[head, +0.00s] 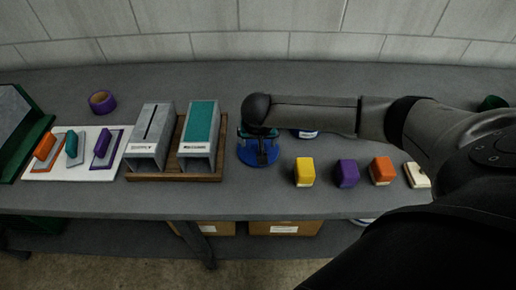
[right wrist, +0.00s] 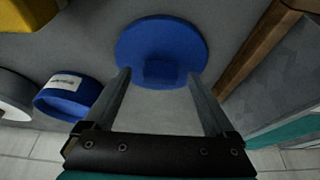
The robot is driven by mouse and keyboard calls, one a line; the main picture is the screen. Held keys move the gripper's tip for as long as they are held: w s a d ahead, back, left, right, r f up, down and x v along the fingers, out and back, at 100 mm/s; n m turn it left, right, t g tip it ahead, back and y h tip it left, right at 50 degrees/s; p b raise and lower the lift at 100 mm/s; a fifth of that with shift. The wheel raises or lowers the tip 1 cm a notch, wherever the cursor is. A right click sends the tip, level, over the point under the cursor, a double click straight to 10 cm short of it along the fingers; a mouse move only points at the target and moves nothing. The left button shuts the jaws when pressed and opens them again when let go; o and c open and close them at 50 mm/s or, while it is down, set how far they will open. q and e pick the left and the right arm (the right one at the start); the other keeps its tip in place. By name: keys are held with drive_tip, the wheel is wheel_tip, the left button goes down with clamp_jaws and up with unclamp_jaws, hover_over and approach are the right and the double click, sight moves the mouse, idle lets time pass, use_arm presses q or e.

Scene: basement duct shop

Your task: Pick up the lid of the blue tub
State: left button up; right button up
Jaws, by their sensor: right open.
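The round blue lid (head: 254,154) lies flat on the grey bench, apart from the tub, with a blocky blue knob on top. It also shows in the right wrist view (right wrist: 160,35). My right gripper (head: 262,148) is above the lid, pointing down. In the right wrist view the open fingers (right wrist: 157,75) stand on either side of the knob with gaps. The blue tub (right wrist: 62,102), with a white label, stands beside the lid; in the head view my right arm hides most of it. My left gripper is not in view.
A wooden tray (head: 173,177) with two upright boxes stands close left of the lid. Yellow (head: 304,172), purple (head: 347,173), orange (head: 382,170) and cream (head: 417,175) blocks line the front right. A purple roll (head: 102,102) and a white board (head: 72,173) with trowels are farther left.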

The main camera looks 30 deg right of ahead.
drive_tip(key=shift+w+f, duration=0.1)
drive_tip(key=shift+f, duration=0.3)
drive_tip(key=c, duration=1.4)
drive_tip(key=shift+r, duration=0.1)
